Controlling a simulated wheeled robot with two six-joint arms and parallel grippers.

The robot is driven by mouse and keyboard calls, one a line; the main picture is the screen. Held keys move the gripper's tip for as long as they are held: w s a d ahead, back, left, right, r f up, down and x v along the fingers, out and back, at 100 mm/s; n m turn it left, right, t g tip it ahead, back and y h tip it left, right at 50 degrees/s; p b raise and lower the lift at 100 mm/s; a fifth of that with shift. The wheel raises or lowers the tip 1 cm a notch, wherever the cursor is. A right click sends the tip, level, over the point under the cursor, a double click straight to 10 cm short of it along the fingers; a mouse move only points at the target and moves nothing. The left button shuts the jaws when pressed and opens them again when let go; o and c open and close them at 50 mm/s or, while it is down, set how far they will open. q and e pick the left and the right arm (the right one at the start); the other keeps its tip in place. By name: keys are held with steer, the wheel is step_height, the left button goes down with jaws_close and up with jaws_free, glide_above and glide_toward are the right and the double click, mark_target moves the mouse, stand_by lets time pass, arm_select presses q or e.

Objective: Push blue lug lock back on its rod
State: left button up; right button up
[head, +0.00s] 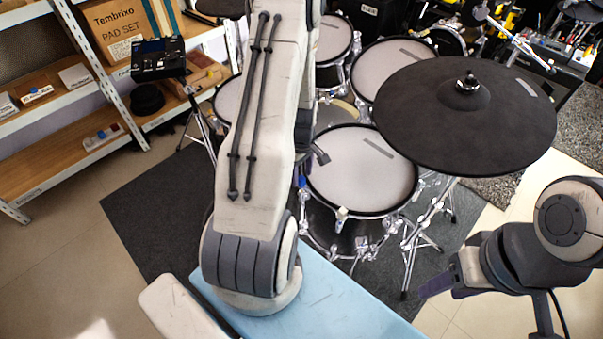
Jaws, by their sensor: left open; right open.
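A small blue lug lock (302,182) shows at the left rim of the front drum (361,172). It is tiny in view, and its exact seat on its rod is too small to tell. My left arm stands tall in the middle of the head view. My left gripper (305,160) is open and mostly hidden behind the arm link, with dark parts showing just above the blue lug lock. Whether it touches the lock cannot be told. My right gripper (437,287) is open and empty at the lower right, apart from the drum.
A large black cymbal pad (465,115) overhangs the right side of the drum. Chrome stand legs (408,262) stand below it. More drums (394,68) are behind. Shelves (58,118) with boxes line the left. A dark mat (150,215) lies under the kit.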

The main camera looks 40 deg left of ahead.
mark_target(302, 178)
arm_select(q)
step_height(302, 178, up, 10)
steer(key=p, duration=0.1)
steer(key=s+d+r+m+p, duration=0.1)
steer(key=d+r+m+p, duration=0.2)
steer(key=d+r+m, duration=0.55)
steer(key=s+d+r+m+p, duration=0.1)
steer(key=d+r+m+p, duration=0.2)
steer(key=d+r, duration=0.55)
steer(key=s+d+r+m+h+p, duration=0.1)
steer(key=s+d+r+m+p, duration=0.2)
steer(key=s+d+r+m, duration=0.4)
steer(key=s+d+m, duration=0.6)
steer(key=s, duration=0.1)
steer(key=shift+s+d+r, duration=0.15)
steer(key=shift+d+r, duration=0.05)
steer(key=shift+d, duration=0.2)
steer(key=shift+s+r, duration=0.1)
